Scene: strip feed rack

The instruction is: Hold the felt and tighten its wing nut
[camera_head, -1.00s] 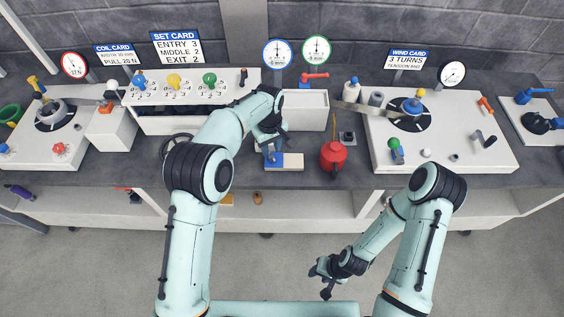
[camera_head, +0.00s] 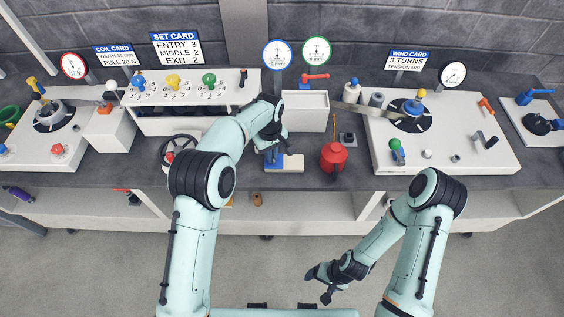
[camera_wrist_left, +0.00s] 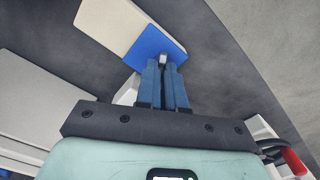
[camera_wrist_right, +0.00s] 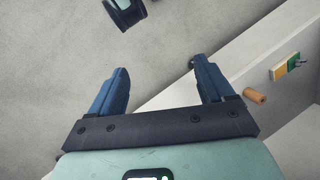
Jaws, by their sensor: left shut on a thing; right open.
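A block, blue at one end and cream at the other (camera_head: 292,162), lies at the bench's front edge; I take it to be the felt in its holder. It also shows in the left wrist view (camera_wrist_left: 108,22). My left gripper (camera_head: 271,153) reaches down over the blue end. In the left wrist view its fingers (camera_wrist_left: 163,64) are shut on a small grey piece at the blue end; the piece is mostly hidden. I cannot make out a wing nut for certain. My right gripper (camera_head: 318,285) is open and empty in front of the bench, as the right wrist view (camera_wrist_right: 160,85) shows.
A red oil can (camera_head: 333,156) stands just right of the block. A white box (camera_head: 306,112) stands behind it, and a black handwheel (camera_head: 178,150) is to the left. Below, an orange cylinder (camera_wrist_right: 255,96) is on the lower shelf. The floor around my right gripper is clear.

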